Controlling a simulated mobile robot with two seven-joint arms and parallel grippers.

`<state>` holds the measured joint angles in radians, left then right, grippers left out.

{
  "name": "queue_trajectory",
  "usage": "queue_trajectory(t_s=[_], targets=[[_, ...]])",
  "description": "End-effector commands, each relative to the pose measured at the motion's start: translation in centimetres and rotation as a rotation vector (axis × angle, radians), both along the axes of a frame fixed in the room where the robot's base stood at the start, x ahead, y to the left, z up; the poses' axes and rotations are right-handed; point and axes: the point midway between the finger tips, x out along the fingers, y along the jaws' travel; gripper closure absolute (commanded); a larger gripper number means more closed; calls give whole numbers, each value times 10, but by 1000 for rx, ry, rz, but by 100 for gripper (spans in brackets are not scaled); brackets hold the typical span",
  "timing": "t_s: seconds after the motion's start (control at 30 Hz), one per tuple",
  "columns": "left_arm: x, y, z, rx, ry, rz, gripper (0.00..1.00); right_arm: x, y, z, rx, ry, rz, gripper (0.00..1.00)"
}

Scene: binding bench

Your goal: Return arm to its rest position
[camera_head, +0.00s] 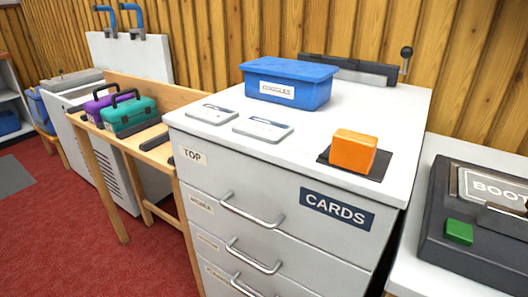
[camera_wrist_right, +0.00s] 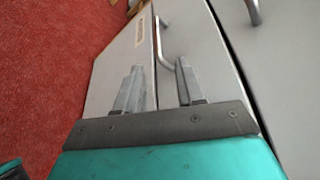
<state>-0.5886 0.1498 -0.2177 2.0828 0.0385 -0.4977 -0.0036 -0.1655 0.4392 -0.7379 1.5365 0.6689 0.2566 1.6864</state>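My right gripper (camera_wrist_right: 158,88) shows in the right wrist view. Its two grey fingers are apart with nothing between them. It is in front of the grey drawer fronts, and a metal drawer handle (camera_wrist_right: 165,42) lies beyond the fingertips. I cannot tell how far the fingers are from the drawer fronts. Neither gripper shows in the head view, and my left gripper is in no view. The white drawer cabinet (camera_head: 240,185) stands in the middle of the head view, and its drawers look shut.
On the cabinet top are a blue goggles box (camera_head: 290,82), two cards (camera_head: 262,129) and an orange block (camera_head: 353,151) on a dark pad. A bench with toolboxes (camera_head: 128,115) stands left. A dark boot machine (camera_head: 480,215) stands right. Red carpet (camera_head: 60,230) is clear at front left.

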Motion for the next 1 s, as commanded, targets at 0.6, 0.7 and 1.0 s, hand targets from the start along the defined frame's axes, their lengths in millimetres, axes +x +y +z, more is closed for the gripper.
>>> queue_trajectory(t_s=[0.6, 0.7, 1.0], targets=[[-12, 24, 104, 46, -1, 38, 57, -32, -56, 148, -1376, -504, 340, 62], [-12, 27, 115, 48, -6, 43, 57, -40, -78, 160, -1589, -526, 435, 62], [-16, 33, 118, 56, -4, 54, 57, -52, -107, 169, -1841, -538, 580, 62]])
